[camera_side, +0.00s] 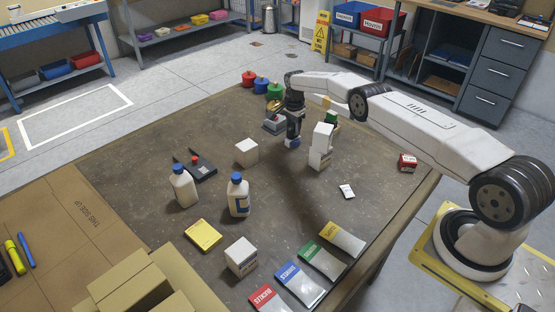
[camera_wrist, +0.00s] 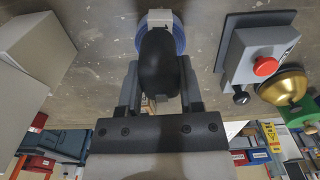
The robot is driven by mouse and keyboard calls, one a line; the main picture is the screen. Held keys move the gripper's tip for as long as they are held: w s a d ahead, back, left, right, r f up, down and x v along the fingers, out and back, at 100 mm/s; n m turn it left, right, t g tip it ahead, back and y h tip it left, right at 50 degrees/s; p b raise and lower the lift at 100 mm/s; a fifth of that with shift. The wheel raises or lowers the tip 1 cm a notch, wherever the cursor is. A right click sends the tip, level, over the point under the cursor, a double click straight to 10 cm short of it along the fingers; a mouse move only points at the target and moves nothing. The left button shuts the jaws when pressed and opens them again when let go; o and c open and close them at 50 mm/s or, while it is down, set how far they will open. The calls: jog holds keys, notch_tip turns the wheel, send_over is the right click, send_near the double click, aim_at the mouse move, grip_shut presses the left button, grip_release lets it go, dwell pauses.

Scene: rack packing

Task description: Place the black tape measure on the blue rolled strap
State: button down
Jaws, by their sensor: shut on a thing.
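My gripper (camera_wrist: 158,85) is shut on the black tape measure (camera_wrist: 158,62), which sits between the two fingers. In the side view my gripper (camera_side: 294,114) points down near the far part of the table, with the dark tape measure (camera_side: 294,129) under it. The blue rolled strap (camera_wrist: 178,42) lies beyond the tape measure in the wrist view, with a pale grey piece at its top. The tape measure covers much of the strap. In the side view the blue strap (camera_side: 292,143) shows just below the tape measure. I cannot tell whether they touch.
A grey box with a red button (camera_wrist: 265,66) and a brass dome (camera_wrist: 285,87) stand close on the right in the wrist view. White boxes (camera_side: 320,150) stand near my gripper.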

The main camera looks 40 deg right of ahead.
aim_at(293, 125)
jog(key=shift+c, duration=1.2)
grip_release()
jog(key=shift+f, duration=0.1)
notch_tip(293, 125, up, 12)
jog(key=shift+a+r, duration=0.1)
jog(key=shift+r, duration=0.1)
